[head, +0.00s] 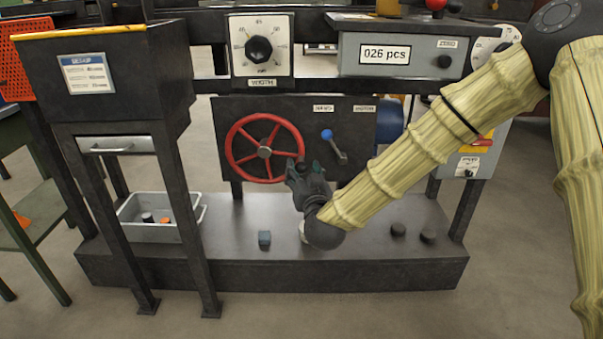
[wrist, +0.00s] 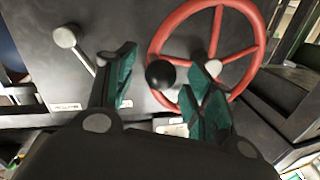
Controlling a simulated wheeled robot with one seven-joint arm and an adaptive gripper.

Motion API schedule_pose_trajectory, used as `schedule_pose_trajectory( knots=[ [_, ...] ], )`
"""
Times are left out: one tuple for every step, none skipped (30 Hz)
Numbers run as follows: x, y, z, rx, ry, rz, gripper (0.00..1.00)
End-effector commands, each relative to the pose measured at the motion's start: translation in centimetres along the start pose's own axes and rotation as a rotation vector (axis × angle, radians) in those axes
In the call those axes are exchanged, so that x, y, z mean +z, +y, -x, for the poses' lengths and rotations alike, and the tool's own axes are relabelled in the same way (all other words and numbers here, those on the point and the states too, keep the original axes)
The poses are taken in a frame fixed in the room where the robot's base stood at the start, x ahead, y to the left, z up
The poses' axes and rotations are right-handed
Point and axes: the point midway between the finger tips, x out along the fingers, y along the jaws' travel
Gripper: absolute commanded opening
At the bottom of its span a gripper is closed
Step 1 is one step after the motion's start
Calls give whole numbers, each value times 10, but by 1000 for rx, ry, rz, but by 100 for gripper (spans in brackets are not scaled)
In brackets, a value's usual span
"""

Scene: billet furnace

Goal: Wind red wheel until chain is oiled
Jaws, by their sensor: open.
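The red wheel (head: 264,148) stands upright on the dark panel, with a pale hub and several spokes. It also shows in the wrist view (wrist: 257,50), on the right. A black ball knob (wrist: 160,74) sits at its rim and appears between my fingers. My gripper (head: 298,166) is at the wheel's lower right rim in the head view. In the wrist view my gripper (wrist: 163,62) is open, its green-padded fingers apart on either side of the knob. The right finger overlaps the wheel. I cannot tell whether either finger touches it. I see no chain clearly.
Above are the dial box (head: 279,69) and the counter box (head: 350,73) reading 026 pcs. A grey bin (head: 170,233) and a small dark block (head: 264,239) are on the base. Black pucks (head: 398,229) lie to the right.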

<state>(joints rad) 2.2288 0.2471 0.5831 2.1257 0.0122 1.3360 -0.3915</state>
Motion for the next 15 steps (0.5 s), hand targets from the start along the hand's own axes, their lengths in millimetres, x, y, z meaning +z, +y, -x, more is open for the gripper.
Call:
schedule_pose_trajectory(
  knots=[
    [2, 0, -6, 1, 1, -1, 53],
    [2, 0, -8, 0, 1, -1, 53],
    [1, 0, -12, 0, 0, -1, 53],
    [1, 0, -13, 0, 0, -1, 53],
    [1, 0, -15, 0, 0, -1, 53],
    [1, 0, -17, 0, 0, -1, 53],
    [1, 0, -18, 0, 0, -1, 53],
    [0, 0, -19, 0, 0, -1, 53],
    [0, 0, -20, 0, 0, -1, 53],
    [0, 0, -20, 0, 0, -1, 53],
    [0, 0, -20, 0, 0, -1, 53],
    [0, 0, -20, 0, 0, -1, 53],
    [0, 0, -20, 0, 0, 0, 53],
    [0, 0, -20, 0, 0, 0, 53],
    [0, 0, -20, 0, 0, 0, 53]
  ],
)
